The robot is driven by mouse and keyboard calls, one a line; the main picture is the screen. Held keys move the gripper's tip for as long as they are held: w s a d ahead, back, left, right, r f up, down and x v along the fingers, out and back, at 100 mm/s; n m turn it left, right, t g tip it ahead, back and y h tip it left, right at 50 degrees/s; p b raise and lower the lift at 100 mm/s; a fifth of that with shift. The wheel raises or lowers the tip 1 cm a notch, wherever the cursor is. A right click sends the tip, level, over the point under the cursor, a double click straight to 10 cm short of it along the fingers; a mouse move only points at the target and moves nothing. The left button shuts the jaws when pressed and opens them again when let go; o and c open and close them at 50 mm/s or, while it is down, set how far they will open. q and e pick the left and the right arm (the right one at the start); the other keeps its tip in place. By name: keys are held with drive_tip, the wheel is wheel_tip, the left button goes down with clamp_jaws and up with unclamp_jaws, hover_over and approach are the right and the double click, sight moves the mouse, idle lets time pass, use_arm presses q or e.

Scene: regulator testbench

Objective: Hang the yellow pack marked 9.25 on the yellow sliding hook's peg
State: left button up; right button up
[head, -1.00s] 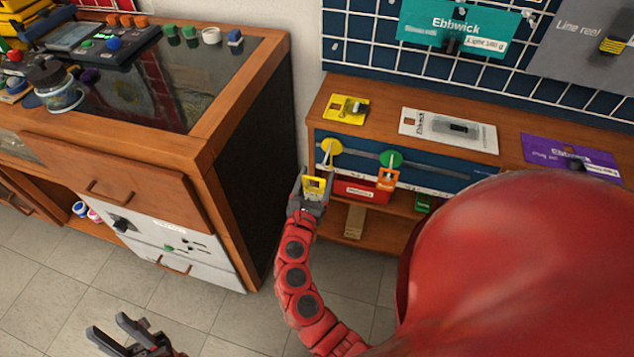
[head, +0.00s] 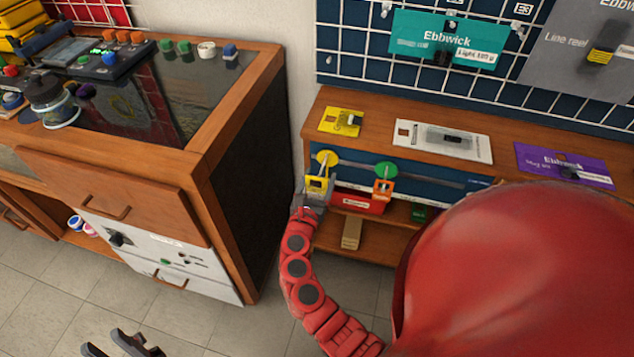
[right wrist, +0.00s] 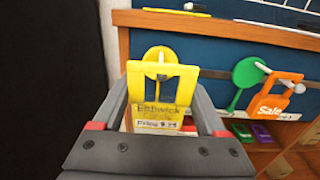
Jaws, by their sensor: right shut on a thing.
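My right gripper (head: 315,193) is shut on a small yellow pack (right wrist: 158,117) with a large hang opening at its top. The pack is upright; its lower label is too small to read. The yellow sliding hook (head: 327,158) has a round disc on the rail. In the right wrist view its disc and pale peg (right wrist: 160,70) show behind and through the pack's opening. I cannot tell whether the peg passes through it. My left gripper (head: 118,348) is open and empty low over the floor, partly cut off by the frame edge.
A green hook (head: 386,169) with an orange tag (head: 382,189) hangs just right on the same rail. Another yellow pack (head: 341,121), a white pack (head: 443,140) and a purple pack (head: 565,165) lie on the counter above. A wooden cabinet (head: 235,130) stands left.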

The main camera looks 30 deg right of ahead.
drive_tip(key=shift+x, duration=1.75)
drive_tip(key=shift+d+f, duration=0.3)
drive_tip(key=shift+f, duration=0.05)
drive_tip(key=shift+w+d+f+b, duration=0.1)
drive_tip(key=shift+w+d+b, duration=0.2)
drive_tip(key=shift+w+b, duration=0.15)
drive_tip(key=o, duration=1.3)
drive_tip(key=b, duration=0.2)
approach(322, 167)
drive_tip(key=s+a+f, duration=0.2)
drive_tip(key=s+a, duration=0.1)
drive_tip(key=a, duration=0.1)
drive_tip(key=shift+s+a, duration=0.15)
drive_tip(key=shift+s, duration=0.2)
